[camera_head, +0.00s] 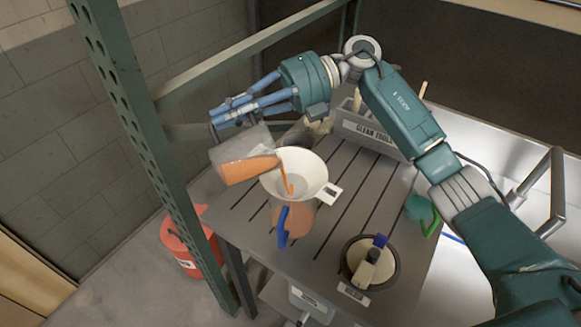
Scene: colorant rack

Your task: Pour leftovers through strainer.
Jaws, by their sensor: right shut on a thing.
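My right gripper (240,112) is shut on a clear container (236,150) holding orange liquid. The container is tilted to the right, and an orange stream runs from its mouth into the white strainer (308,172). The strainer is funnel-shaped, with a white tab at its right side, and sits on top of a container with orange contents (297,221) and a blue handle. The fingers are partly over the tilted container's upper edge, so the exact grip is hard to see. My left gripper is not in view.
A grey bin labelled "CLEAN TOOLS" (368,137) stands at the back of the slatted rack top (340,235). A round pot (353,279) with a brush across it is at the front right. A green post (150,160) rises at left. A red bucket (182,246) is on the floor.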

